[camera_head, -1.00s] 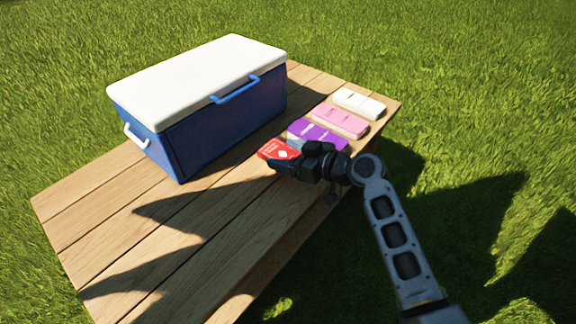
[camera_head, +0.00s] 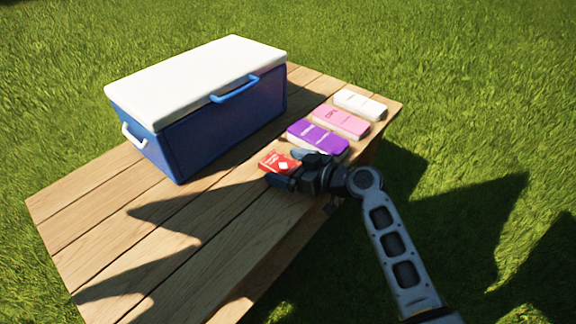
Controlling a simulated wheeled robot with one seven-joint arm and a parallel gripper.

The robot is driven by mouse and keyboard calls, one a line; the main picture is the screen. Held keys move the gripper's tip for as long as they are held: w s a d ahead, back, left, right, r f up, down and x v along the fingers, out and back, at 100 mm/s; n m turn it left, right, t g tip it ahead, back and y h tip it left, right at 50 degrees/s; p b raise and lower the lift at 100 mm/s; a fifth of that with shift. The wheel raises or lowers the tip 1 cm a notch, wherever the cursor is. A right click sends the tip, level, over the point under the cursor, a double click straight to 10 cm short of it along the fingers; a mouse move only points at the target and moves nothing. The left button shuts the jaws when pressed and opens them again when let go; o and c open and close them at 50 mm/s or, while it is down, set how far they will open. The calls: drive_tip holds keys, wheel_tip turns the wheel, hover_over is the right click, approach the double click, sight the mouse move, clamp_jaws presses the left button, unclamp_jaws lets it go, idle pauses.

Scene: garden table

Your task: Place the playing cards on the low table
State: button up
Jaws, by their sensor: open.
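The playing cards are a small red box with a white diamond mark (camera_head: 277,162), lying on the wooden low table (camera_head: 190,228) near its right edge. My gripper (camera_head: 290,168) is at the right end of the red box, with its dark fingers spread open. One finger is on the near side of the box and the other on the far side. The fingers hide part of the box's right end. I cannot tell whether they touch it.
A blue cooler with a white lid (camera_head: 225,118) stands on the table's back left. Purple (camera_head: 318,138), pink (camera_head: 341,122) and white (camera_head: 360,104) boxes lie in a row beyond the cards. The table's near left part is clear, with grass around it.

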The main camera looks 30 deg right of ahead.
drive_tip(key=shift+r+p, duration=0.25)
drive_tip(key=shift+p, duration=0.05)
drive_tip(key=p+v, duration=0.1)
drive_tip(key=v, duration=1.1)
drive_tip(key=shift+p, duration=0.4)
drive_tip(key=shift+f, duration=0.1)
drive_tip(key=s+a+f+m+g+h, duration=0.1)
drive_tip(key=s+f+m+h, duration=0.15)
drive_tip(key=s, duration=0.75)
drive_tip(key=s+a+f+m+h, duration=0.1)
drive_tip(key=s+a+f+h, duration=0.15)
drive_tip(key=s, duration=0.75)
drive_tip(key=s+a+r+t, duration=0.1)
drive_tip(key=s+a+r, duration=0.2)
drive_tip(key=s+r, duration=0.4)
drive_tip(key=s+a+r+t, duration=0.1)
drive_tip(key=s+a+r, duration=0.3)
drive_tip(key=s+r, duration=0.2)
wheel_tip(320, 180, up, 3)
drive_tip(key=shift+s+a+f+m, duration=0.1)
drive_tip(key=shift+s+a+m, duration=0.05)
drive_tip(key=shift+s+m, duration=0.25)
